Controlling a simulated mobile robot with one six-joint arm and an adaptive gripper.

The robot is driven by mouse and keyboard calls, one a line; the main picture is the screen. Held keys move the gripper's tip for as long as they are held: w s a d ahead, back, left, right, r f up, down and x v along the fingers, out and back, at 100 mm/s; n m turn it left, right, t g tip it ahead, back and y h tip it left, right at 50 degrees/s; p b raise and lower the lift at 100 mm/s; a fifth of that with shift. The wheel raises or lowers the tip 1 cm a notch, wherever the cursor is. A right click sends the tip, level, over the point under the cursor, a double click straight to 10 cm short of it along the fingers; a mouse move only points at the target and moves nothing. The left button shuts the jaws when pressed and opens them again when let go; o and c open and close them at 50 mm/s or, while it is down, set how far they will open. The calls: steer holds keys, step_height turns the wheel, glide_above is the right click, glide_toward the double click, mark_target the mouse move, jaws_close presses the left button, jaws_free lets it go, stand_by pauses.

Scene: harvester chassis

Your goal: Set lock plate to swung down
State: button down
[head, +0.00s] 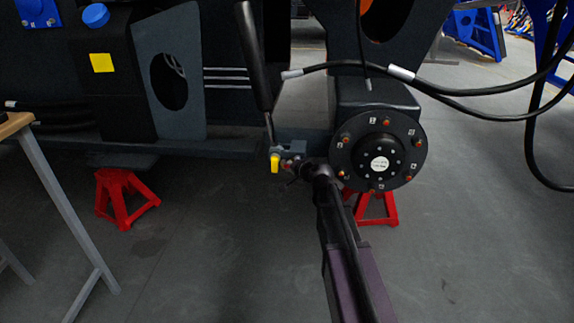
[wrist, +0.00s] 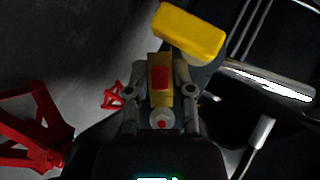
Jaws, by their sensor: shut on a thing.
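The yellow plate (head: 274,163), which looks like the lock plate, is below the grey bracket (head: 292,146) at the foot of the black cylinder, with its long side near upright. In the wrist view it is the rounded yellow block (wrist: 190,32) just beyond the fingertips. My gripper (head: 296,165) is right of it, close beside the bracket. In the wrist view my gripper (wrist: 163,70) is shut on a small gold piece with a red face (wrist: 160,78). I cannot tell how this piece joins the yellow plate. The fingers partly hide the joint.
A black cylinder (head: 256,58) rises above the bracket. A round black hub (head: 400,165) stands close right of my gripper. Black hoses (head: 450,90) hang at the upper right. The floor in front is clear.

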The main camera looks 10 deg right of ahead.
steer(key=shift+d+f+n+g+h+p, duration=0.15)
steer(key=shift+n+g+h+p, duration=0.4)
steer(key=shift+h+p, duration=0.2)
steer(key=shift+s+d+f+n+g+h+p, duration=0.2)
steer(key=shift+d+n+g+h+p, duration=0.35)
steer(key=shift+h, duration=0.4)
steer(key=shift+s+d+f+n+g+h+p, duration=0.1)
steer(key=shift+d+f+n+g+h+p, duration=0.25)
steer(key=shift+n+h, duration=0.5)
steer(key=shift+s+d+f+n+g+h+p, duration=0.15)
steer(key=shift+d+f+n+g+h+p, duration=0.3)
steer(key=shift+h, duration=0.6)
steer(key=shift+a+r, duration=0.1)
steer(key=shift+r, duration=0.1)
steer(key=c, duration=0.6)
jaws_free()
steer(key=shift+c, duration=0.2)
steer(key=shift+a, duration=0.1)
